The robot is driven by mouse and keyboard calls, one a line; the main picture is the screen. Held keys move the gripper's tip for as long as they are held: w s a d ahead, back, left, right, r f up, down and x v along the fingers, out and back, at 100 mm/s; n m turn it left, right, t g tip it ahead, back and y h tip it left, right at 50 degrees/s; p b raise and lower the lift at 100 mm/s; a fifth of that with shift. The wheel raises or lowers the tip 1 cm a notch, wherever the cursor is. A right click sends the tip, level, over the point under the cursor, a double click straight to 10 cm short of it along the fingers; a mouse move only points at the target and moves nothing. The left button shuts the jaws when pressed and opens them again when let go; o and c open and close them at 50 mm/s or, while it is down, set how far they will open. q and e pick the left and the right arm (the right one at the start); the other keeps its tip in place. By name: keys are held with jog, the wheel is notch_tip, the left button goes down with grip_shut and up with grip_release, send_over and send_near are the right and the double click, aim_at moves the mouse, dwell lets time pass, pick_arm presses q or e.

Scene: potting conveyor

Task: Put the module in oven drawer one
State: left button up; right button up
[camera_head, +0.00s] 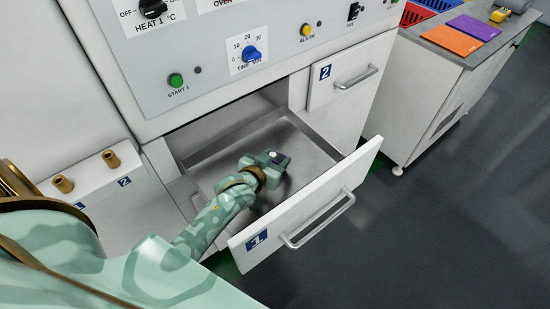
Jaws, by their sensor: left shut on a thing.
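Drawer one (318,202) is pulled out of the oven, its front marked with a blue 1 label and a bar handle. Its grey metal inside is open to view. My left gripper (276,158) is inside the outline of the drawer, over its floor. My right gripper is not in view.
Drawer two (340,75) is shut, right of the open drawer. The oven panel (215,50) with knobs and buttons rises behind. A grey-topped side bench (450,50) with red and blue bins and orange and purple mats stands at right. The floor (430,230) is clear.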

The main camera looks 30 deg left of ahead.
aim_at(274, 160)
pick_arm(q)
jog(key=shift+s+d+f, duration=0.1)
jog(key=shift+s+f, duration=0.2)
jog(key=shift+f, duration=0.3)
jog(key=o, duration=1)
jog(key=shift+f, duration=0.15)
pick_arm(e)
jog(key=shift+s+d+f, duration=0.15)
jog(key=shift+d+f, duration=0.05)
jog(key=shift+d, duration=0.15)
pick_arm(q)
jog(key=shift+r, duration=0.2)
jog(key=v, duration=0.2)
jog(key=r+p+v, duration=0.1)
jog(key=v, duration=0.1)
jog(key=p+v, duration=0.1)
jog(key=v, duration=0.1)
jog(key=shift+r, duration=0.3)
jog(key=shift+s+r+p, duration=0.1)
jog(key=shift+s+p, duration=0.25)
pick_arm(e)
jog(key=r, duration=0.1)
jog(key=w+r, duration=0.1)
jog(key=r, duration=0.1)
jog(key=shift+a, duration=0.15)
